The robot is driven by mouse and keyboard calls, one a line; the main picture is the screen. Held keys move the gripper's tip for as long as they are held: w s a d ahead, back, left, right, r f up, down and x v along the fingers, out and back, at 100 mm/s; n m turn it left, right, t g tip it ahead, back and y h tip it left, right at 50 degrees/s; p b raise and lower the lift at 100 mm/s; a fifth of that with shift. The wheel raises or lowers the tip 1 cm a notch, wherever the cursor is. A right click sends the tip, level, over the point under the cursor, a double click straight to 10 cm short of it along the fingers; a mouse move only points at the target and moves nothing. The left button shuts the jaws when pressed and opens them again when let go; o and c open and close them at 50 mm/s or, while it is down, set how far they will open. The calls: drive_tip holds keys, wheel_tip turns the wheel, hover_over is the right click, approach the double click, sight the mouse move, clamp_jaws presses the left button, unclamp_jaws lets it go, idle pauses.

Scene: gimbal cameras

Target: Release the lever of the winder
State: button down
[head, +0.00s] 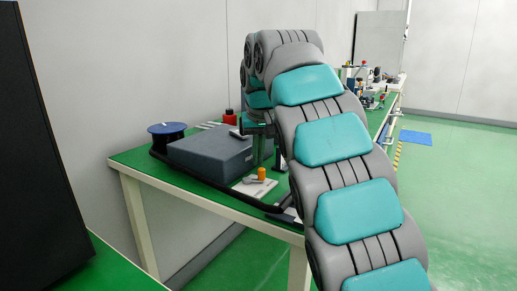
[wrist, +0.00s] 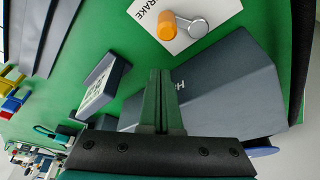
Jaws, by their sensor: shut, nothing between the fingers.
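The lever shows in the wrist view as an orange knob (wrist: 167,26) joined to a short metal arm and round metal hub (wrist: 198,28). It sits on a white plate (wrist: 217,10) printed with "BRAKE". In the head view the orange knob (head: 262,173) stands upright on its plate (head: 247,186), in front of the grey winder box (head: 205,154). My gripper (wrist: 160,73) is shut and empty, apart from the knob.
The dark box (wrist: 235,88) fills the right of the wrist view. A small tilted display unit (wrist: 102,87) stands left of my fingers. A blue spool (head: 167,128) is at the table's far left. The green table (head: 135,158) has clear surface around its front left corner.

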sight(261, 171)
drive_tip(key=shift+s+r, duration=0.2)
drive_tip(key=shift+s, duration=0.3)
drive_tip(key=shift+s+d+f, duration=0.1)
drive_tip(key=shift+s+d, duration=0.05)
drive_tip(key=shift+s, duration=0.55)
drive_tip(key=shift+s+d, duration=0.1)
drive_tip(key=shift+s, duration=0.6)
drive_tip(key=shift+s+m+h+p, duration=0.3)
drive_tip(key=shift+m+p, duration=0.25)
drive_tip(key=shift+m, duration=0.15)
drive_tip(key=shift+s+d+r+m+p, duration=0.1)
drive_tip(key=shift+s+r+m+p, duration=0.1)
drive_tip(key=shift+m+p, duration=0.5)
drive_tip(key=shift+s+m+h+p, duration=0.2)
drive_tip(key=shift+m+h+p, duration=0.25)
drive_tip(key=shift+m, duration=0.35)
drive_tip(key=shift+s+f, duration=0.2)
drive_tip(key=shift+s, duration=0.1)
drive_tip(key=shift+s+a, duration=0.2)
drive_tip(key=shift+s, duration=0.4)
drive_tip(key=shift+w, duration=0.1)
